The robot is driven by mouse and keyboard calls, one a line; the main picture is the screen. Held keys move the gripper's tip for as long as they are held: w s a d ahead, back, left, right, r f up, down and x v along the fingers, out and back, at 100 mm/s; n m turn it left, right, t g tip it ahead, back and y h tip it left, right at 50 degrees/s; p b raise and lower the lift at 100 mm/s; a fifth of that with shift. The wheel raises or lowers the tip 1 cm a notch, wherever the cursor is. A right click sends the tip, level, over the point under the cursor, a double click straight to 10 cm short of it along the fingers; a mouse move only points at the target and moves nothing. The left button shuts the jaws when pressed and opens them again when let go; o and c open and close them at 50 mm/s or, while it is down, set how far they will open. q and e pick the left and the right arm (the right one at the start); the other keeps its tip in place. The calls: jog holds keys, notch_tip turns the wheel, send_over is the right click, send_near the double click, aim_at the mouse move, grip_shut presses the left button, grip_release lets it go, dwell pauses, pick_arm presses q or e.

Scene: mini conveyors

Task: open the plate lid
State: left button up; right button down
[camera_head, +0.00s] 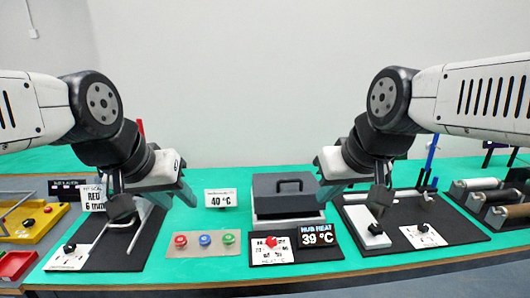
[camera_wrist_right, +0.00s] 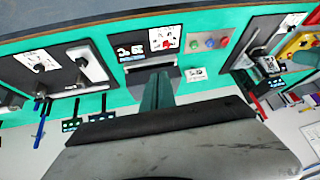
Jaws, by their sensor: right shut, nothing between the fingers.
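The plate lid (camera_head: 270,186), a dark grey lid with a black bar handle (camera_head: 289,185) on top, sits down on a light grey box (camera_head: 270,218) in the middle of the table. My right gripper (camera_head: 326,192) is just right of the lid, shut and empty. In the right wrist view its teal fingers (camera_wrist_right: 157,90) stand together in front of the box and hide part of it.
A 40 °C sign (camera_head: 221,198) stands left of the box. A HUB HEAT 39 °C display (camera_head: 317,235) and a white panel with a red knob (camera_head: 271,248) lie in front. Three coloured buttons (camera_head: 204,240) are front left. A black fixture board (camera_head: 415,225) lies to the right.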

jog(key=w+n+h, duration=0.1)
jog(key=w+n, duration=0.6)
jog(key=n, duration=2.7)
send_near(288, 191)
jog(key=shift+h, duration=0.3)
jog(key=x, duration=0.4)
jog(key=shift+w+a+f, duration=0.2)
jog(key=shift+a+f, duration=0.1)
jog(key=shift+r, duration=0.1)
